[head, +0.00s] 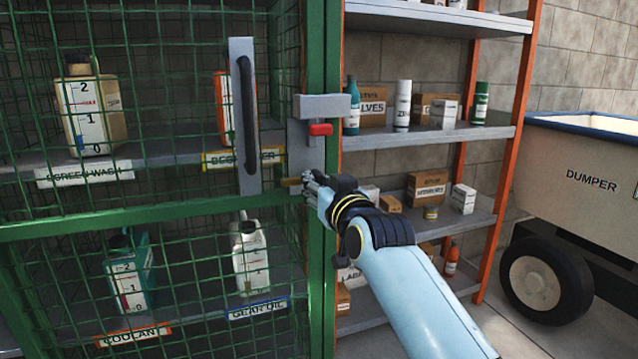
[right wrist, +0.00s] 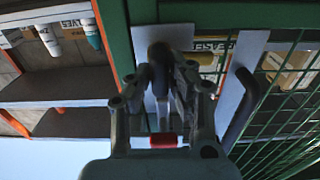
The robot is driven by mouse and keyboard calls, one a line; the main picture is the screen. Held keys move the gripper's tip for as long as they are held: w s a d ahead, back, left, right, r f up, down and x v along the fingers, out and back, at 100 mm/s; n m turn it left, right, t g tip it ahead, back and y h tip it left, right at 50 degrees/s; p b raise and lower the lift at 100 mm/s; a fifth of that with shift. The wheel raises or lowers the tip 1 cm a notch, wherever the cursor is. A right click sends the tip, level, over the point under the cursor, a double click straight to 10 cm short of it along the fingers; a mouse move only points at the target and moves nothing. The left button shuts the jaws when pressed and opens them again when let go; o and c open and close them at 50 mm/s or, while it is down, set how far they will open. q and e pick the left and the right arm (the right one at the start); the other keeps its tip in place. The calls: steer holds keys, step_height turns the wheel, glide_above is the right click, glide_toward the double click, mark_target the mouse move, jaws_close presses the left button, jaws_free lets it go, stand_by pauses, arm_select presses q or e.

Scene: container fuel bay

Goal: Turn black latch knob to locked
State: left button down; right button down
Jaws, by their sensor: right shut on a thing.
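My right gripper (head: 313,186) reaches the latch on the green cage door's post and is shut on the black latch knob (right wrist: 160,54). The knob shows dark between the fingers in the right wrist view (right wrist: 163,78); in the head view the fingers hide most of it. A short brass-coloured bar (head: 291,182) sticks out left of the fingertips. A grey latch plate (head: 304,150) is behind, with a red tab (head: 320,129) under a grey block (head: 322,106) above. I cannot tell the knob's exact turn. My left gripper is not in view.
The green mesh cage (head: 150,215) holds several jugs on shelves. Its long black door handle (head: 248,120) stands close left of the latch. An open shelf rack (head: 430,136) with boxes and bottles is at right, then a dumper (head: 580,170).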

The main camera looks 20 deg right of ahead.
steer(key=m+p, duration=0.3)
steer(key=shift+d+r+m+p, duration=0.1)
steer(key=shift+r+m+p, duration=0.1)
steer(key=shift+m+p, duration=0.1)
steer(key=m+p, duration=0.2)
steer(key=m, duration=0.1)
steer(key=shift+d+f+m, duration=0.1)
steer(key=shift+m, duration=0.2)
steer(key=shift+f+m+p, duration=0.1)
steer(key=shift+m+p, duration=0.3)
steer(key=shift+m, duration=0.6)
steer(key=m, duration=0.2)
steer(key=shift+f+m, duration=0.1)
steer(key=shift+m, duration=0.2)
steer(key=m, duration=0.5)
steer(key=shift+d+f+m+p, duration=0.1)
steer(key=shift+f+m+p, duration=0.05)
steer(key=shift+m+p, duration=0.2)
steer(key=shift+m, duration=0.25)
steer(key=c, duration=1.2)
jaws_free()
steer(key=shift+c, duration=0.2)
